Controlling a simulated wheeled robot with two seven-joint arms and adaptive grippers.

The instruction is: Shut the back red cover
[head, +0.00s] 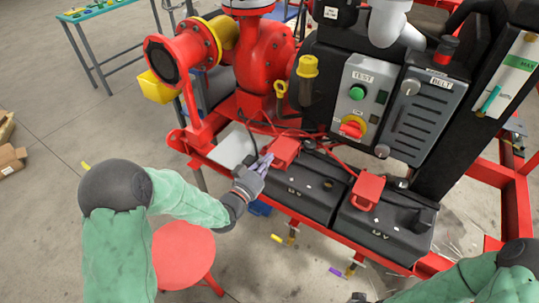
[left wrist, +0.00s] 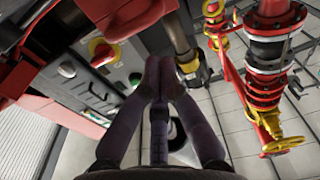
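Two red covers sit on the black battery boxes at the skid's front. The farther cover (head: 285,150) is on the left box (head: 306,188) and looks raised and tilted, though its hinge is hard to make out. The nearer cover (head: 368,190) stands up on the right box (head: 388,228). My left gripper (head: 265,162) is just left of the farther cover; I cannot tell if it touches. Its fingers (left wrist: 159,66) are together and empty in the left wrist view, where no cover is clearly identifiable. My right gripper (head: 359,297) barely shows at the bottom edge.
Behind the boxes are a control panel (head: 359,100) with green and red knobs and a grey belt box (head: 421,112). Red cables (head: 330,147) run over the boxes. A red pump (head: 266,55) stands at the back left. A red stool (head: 184,255) is near my left arm.

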